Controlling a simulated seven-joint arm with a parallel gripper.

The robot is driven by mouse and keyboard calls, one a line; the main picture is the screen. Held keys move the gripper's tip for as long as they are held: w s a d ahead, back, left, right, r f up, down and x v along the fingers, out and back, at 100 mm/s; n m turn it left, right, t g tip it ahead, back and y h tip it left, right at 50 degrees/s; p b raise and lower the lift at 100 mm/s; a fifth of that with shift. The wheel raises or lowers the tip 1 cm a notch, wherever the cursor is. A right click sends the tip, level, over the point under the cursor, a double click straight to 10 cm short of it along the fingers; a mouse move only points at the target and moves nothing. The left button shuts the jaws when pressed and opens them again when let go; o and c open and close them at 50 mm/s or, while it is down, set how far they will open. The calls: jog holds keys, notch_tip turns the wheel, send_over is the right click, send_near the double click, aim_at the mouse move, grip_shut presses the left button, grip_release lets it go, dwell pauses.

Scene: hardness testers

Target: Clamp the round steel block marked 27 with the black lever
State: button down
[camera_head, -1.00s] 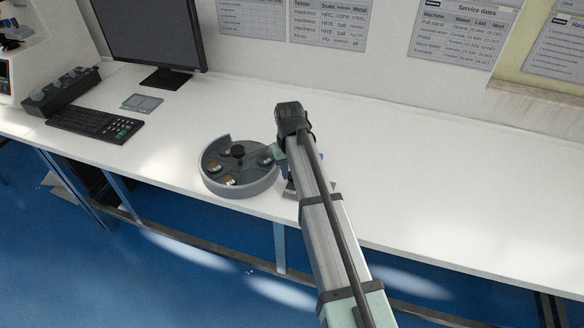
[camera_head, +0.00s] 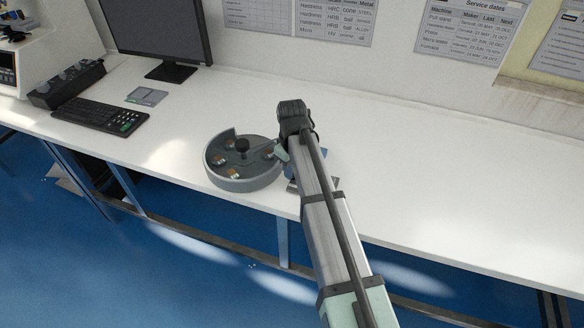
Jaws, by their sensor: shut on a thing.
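A round grey tray (camera_head: 243,185) with a raised rim and divided compartments stands near the front edge of the bench. A black knob (camera_head: 242,146) is at its middle, and several small pieces with orange-brown and pale tops lie in the compartments. My arm crosses the view from the lower right and hides its own fingertips, so what they hold cannot be seen. A blue and metal fixture (camera_head: 294,184) shows partly behind my arm, just right of the tray. The block marked 27 and the black lever cannot be made out.
A keyboard (camera_head: 101,116), a small grey pad (camera_head: 147,96) and a monitor (camera_head: 157,30) stand on the left of the white bench. A dark box (camera_head: 66,84) is beside a machine (camera_head: 22,62) at the far left. The bench (camera_head: 450,190) right of my arm is clear.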

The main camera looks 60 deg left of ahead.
jog(key=c, duration=1)
grip_release()
jog(key=shift+r, duration=0.15)
notch_tip(320, 180, up, 14)
jog(key=shift+f, duration=0.2)
